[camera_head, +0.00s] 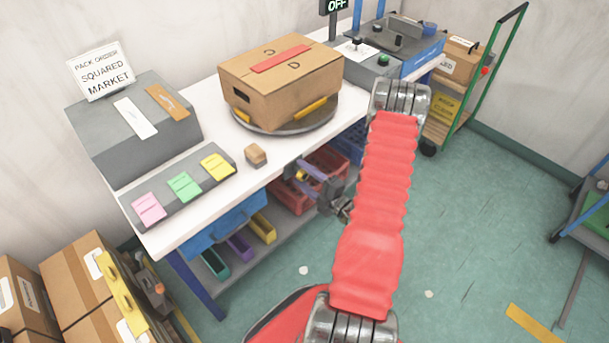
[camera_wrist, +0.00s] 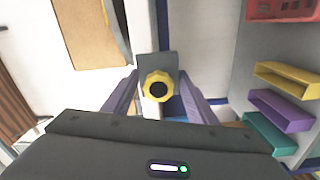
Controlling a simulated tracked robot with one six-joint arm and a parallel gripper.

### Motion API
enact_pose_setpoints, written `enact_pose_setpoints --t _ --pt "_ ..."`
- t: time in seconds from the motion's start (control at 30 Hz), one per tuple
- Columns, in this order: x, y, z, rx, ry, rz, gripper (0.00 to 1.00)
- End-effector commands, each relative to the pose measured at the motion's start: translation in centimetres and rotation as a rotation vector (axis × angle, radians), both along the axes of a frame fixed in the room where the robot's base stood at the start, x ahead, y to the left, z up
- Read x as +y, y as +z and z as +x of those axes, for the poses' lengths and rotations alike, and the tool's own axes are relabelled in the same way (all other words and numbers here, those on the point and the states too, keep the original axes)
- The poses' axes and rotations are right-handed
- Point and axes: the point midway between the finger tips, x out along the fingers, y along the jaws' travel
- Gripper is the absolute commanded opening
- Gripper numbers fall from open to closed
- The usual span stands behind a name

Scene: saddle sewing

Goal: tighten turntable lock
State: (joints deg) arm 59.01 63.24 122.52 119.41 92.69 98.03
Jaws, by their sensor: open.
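The turntable (camera_head: 285,126) is a dark round plate on the white table, with a cardboard box (camera_head: 262,91) on it. The lock is a yellow scalloped knob (camera_wrist: 148,77) with a dark centre, on a grey bracket (camera_wrist: 145,60) at the table's edge. In the wrist view my gripper (camera_wrist: 158,83) is open, with one purple finger on each side of the knob. Gaps show beside the knob, so the fingers look apart from it. In the head view my gripper (camera_head: 303,173) is at the table's front edge, partly hiding the small yellow knob.
Red bins (camera_head: 292,198) and small coloured bins (camera_head: 262,228) sit on the shelf below the tabletop. A small brown block (camera_head: 256,155) lies near the table edge. A green trolley (camera_head: 470,95) stands behind my red-sleeved arm.

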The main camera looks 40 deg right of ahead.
Motion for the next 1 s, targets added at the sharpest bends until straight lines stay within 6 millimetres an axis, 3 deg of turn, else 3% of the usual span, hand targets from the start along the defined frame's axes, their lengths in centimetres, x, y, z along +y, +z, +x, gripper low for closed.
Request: enact_pose_setpoints --t 0.37,1.0 --pt "-0.1 0.0 -1.1 -0.001 0.0 0.001 0.52" --pt "-0.3 0.0 -8.9 -0.001 -0.002 0.0 0.52"
